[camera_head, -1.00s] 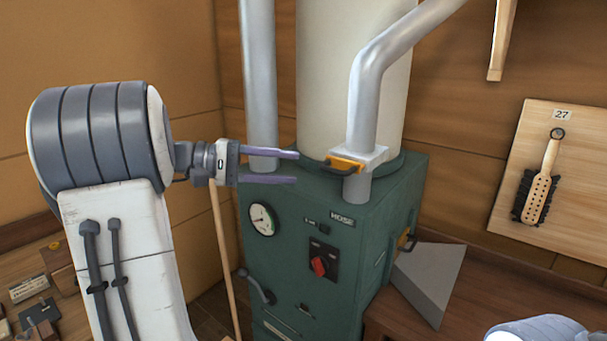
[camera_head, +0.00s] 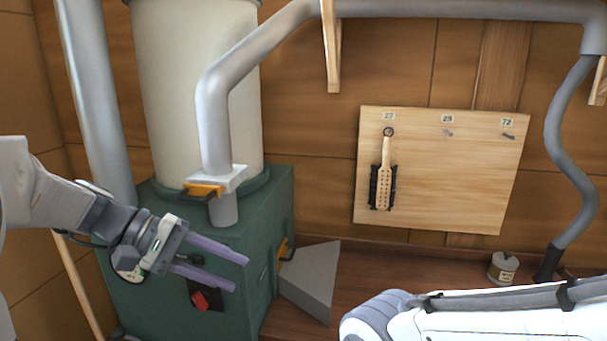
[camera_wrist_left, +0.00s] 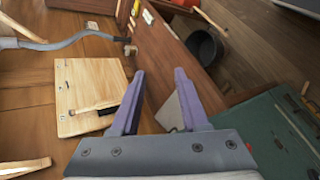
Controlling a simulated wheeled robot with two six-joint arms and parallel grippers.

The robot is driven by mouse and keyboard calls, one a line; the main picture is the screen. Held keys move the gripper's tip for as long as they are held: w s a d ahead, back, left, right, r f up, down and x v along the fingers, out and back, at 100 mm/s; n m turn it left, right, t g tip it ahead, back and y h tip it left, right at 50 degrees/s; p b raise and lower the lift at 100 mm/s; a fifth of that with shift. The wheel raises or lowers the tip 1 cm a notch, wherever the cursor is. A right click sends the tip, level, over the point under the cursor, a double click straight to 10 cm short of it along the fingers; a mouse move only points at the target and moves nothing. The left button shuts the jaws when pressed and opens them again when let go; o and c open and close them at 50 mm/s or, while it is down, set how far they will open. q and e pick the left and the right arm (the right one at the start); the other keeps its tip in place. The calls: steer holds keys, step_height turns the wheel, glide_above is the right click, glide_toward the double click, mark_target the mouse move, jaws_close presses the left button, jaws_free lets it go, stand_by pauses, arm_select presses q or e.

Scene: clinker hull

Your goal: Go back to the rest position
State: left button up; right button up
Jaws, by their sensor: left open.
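My left gripper (camera_head: 240,272) is open and empty, in front of the green machine (camera_head: 262,240) at the left of the head view. Its two purple fingers stand apart with nothing between them. The left wrist view also shows the open fingers (camera_wrist_left: 160,95), with the green machine (camera_wrist_left: 270,130) at the lower right. My right arm shows as a white link (camera_head: 470,320) at the bottom right of the head view. Its gripper is out of view.
A grey pipe (camera_head: 215,110) with a yellow-handled slide (camera_head: 203,189) rises from the machine. A red switch (camera_head: 200,300) is on its front. A grey wedge-shaped chute (camera_head: 312,280) juts right. A pegboard (camera_head: 450,180) holds a brush (camera_head: 383,178). A small pot (camera_head: 503,268) stands near the hose (camera_head: 570,170).

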arm_select(q)
steer(key=s+d+f+m+g+y, duration=0.1)
steer(key=s+d+f+m+y, duration=0.3)
steer(key=s, duration=0.5)
steer(key=s+d+f+m+y, duration=0.4)
steer(key=s+f+m+y, duration=0.2)
steer(key=s+f+m, duration=0.2)
step_height(320, 180, down, 2)
steer(key=shift+s+d+m+g, duration=0.35)
steer(key=shift+s+m+g, duration=0.05)
steer(key=shift+s, duration=0.45)
steer(key=shift+a, duration=0.15)
